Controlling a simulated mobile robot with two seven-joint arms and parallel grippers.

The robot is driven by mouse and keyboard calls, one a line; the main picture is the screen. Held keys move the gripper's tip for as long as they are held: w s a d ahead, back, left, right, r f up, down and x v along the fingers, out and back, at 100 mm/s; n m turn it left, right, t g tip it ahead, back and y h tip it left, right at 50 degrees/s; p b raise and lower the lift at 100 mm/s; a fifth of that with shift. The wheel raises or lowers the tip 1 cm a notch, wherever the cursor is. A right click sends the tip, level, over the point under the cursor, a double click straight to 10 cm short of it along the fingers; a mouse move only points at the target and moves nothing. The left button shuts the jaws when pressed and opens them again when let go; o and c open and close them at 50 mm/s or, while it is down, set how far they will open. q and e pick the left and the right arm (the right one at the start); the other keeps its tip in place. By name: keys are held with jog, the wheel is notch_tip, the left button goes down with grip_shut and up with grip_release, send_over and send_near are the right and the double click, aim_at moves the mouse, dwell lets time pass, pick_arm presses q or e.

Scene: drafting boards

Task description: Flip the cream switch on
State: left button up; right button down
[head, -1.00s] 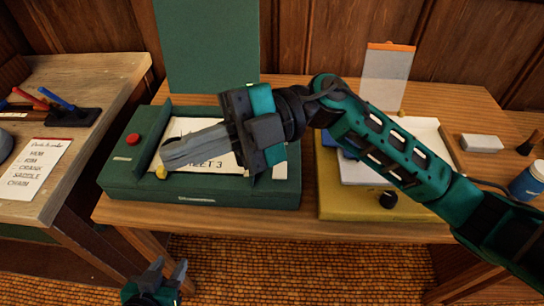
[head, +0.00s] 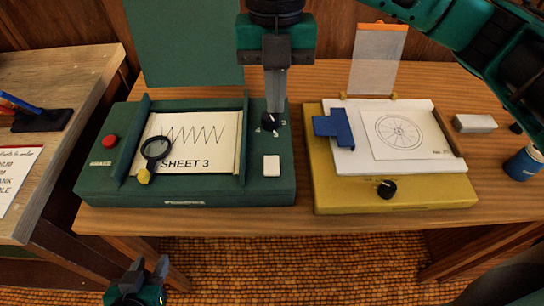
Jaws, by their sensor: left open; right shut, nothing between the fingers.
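The cream switch (head: 271,165) is a small pale rectangular rocker on the right side of the green drafting board (head: 220,195), near its front edge. I cannot tell which way it is tipped. My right gripper (head: 272,112) is shut and empty, pointing down at the black dial (head: 269,123) behind the switch. Its tips overlap the dial in the picture; whether they touch it is unclear. The switch is fully in view, a short way in front of the tips. My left gripper (head: 148,268) is open and empty, low in front of the table.
The green board also has a red button (head: 110,141), a magnifier (head: 156,149) and a paper sheet (head: 200,132). A yellow board (head: 400,200) with a black knob (head: 386,189) and blue piece (head: 335,128) stands at right. A white block (head: 475,123) lies beyond it.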

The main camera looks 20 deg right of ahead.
aim_at(275, 174)
jog(key=shift+f, duration=0.15)
jog(key=f, duration=0.4)
jog(key=s+f, duration=0.1)
jog(key=f, duration=0.7)
jog(key=shift+s+a+f, duration=0.25)
jog(key=shift+s, duration=0.15)
jog(key=shift+s+f, duration=0.1)
jog(key=shift+f, duration=0.5)
jog(key=shift+f, duration=0.1)
jog(key=shift+s+a+f+b, duration=0.1)
jog(key=shift+f+b, duration=0.15)
jog(key=shift+b, duration=0.1)
jog(key=shift+r, duration=0.1)
